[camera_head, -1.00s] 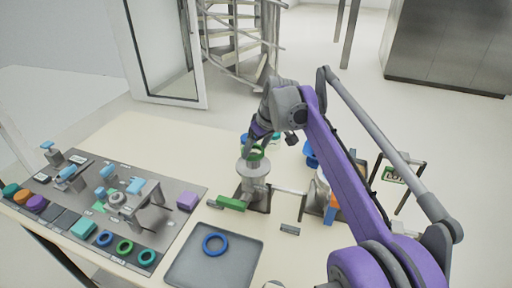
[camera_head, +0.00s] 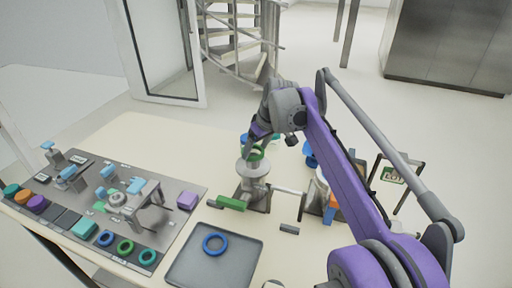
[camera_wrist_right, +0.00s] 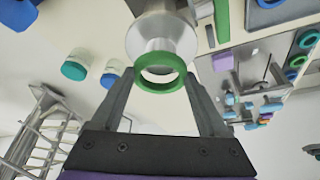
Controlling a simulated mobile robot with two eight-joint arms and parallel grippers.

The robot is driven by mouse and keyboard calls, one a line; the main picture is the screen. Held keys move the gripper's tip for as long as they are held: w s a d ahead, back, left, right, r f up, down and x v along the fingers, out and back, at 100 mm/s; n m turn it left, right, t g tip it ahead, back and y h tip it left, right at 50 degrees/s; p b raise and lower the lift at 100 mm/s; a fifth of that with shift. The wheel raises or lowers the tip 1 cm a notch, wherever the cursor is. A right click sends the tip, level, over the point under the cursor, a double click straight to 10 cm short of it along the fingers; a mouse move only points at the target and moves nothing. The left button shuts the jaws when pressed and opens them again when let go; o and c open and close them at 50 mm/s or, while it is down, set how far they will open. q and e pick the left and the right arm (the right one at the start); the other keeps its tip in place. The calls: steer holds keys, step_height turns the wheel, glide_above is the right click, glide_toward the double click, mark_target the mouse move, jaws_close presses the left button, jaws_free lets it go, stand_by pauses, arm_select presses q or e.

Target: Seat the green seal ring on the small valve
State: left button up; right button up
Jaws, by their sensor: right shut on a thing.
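The small valve (camera_head: 253,187) is a grey metal body with a round flanged top, standing on the table in the middle of the head view. The green seal ring (camera_wrist_right: 160,87) sits between the fingers of my right gripper (camera_wrist_right: 160,78), in front of the valve's round end (camera_wrist_right: 160,38) in the right wrist view. In the head view, my right gripper (camera_head: 256,146) points down over the valve top, with the ring at or just above it. I cannot tell whether the ring touches the valve. My left gripper is out of view.
A grey tray (camera_head: 193,272) with a blue ring (camera_head: 214,253) lies in front. A grey fixture board (camera_head: 165,233) with rings and blue parts is at left. A green block (camera_head: 231,203) lies beside the valve. Blue and teal jars stand behind it. Bare table shows at back left.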

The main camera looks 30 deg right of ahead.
mark_target(256, 158)
steer(key=shift+f, duration=0.8)
stand_by(0.4)
steer(key=shift+f, duration=0.15)
stand_by(0.7)
stand_by(0.5)
steer(key=shift+f+b, duration=0.3)
steer(key=shift+f, duration=0.75)
stand_by(1.2)
steer(key=o, duration=1)
